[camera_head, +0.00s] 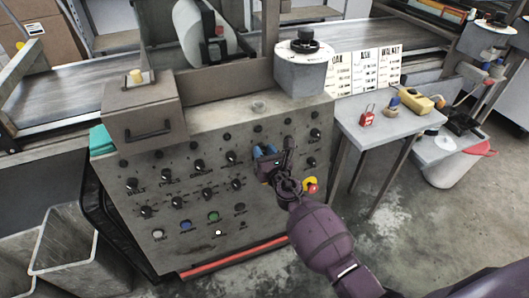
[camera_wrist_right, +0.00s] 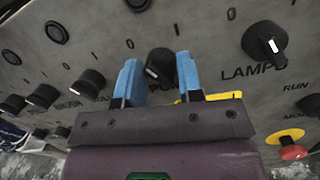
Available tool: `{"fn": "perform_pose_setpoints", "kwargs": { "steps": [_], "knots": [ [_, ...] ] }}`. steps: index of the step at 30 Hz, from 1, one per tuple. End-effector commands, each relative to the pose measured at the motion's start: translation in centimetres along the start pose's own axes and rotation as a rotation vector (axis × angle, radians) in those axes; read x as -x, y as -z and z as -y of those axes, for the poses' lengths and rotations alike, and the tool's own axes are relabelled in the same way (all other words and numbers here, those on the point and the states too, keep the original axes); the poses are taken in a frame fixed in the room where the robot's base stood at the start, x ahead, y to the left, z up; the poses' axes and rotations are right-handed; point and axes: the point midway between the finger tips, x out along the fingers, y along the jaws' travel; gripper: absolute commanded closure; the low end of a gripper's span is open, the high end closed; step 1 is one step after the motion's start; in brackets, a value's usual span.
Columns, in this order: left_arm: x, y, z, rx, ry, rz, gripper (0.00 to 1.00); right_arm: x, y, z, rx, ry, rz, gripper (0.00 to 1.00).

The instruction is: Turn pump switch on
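The pump switch (camera_wrist_right: 160,62) is a black rotary knob on the grey control panel (camera_head: 200,210), beside a partly hidden label starting "PU". In the wrist view it shows between the two blue fingertips of my right gripper (camera_wrist_right: 158,78). The fingers are apart, one on each side of the knob; I cannot tell whether they touch it. In the head view my right gripper (camera_head: 270,160) is at the panel's right part and hides the knob. My left gripper is not in view.
Several similar knobs surround it, including the lamp knob (camera_wrist_right: 265,42) to the right. A red and yellow emergency button (camera_head: 311,185) is close to my right wrist. A small table (camera_head: 385,135) with a red padlock (camera_head: 367,118) stands to the right.

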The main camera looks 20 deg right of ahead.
Motion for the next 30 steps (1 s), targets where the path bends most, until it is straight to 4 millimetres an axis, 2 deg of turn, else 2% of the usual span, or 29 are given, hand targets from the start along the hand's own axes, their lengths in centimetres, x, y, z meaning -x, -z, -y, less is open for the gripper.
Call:
{"fn": "perform_pose_setpoints", "kwargs": {
  "steps": [1,5,17,30],
  "knots": [
    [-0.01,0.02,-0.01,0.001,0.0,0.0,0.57,0.01,0.0,0.01,0.0,0.0,0.0,0.74],
    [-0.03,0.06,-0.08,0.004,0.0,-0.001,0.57,0.02,0.01,0.0,0.0,0.0,0.0,0.92],
    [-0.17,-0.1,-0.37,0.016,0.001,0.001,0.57,0.04,0.13,-0.01,-0.088,0.015,0.004,0.92],
    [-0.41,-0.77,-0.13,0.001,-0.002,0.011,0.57,0.08,0.28,-0.04,-0.455,0.08,0.025,0.92]
  ]
}}
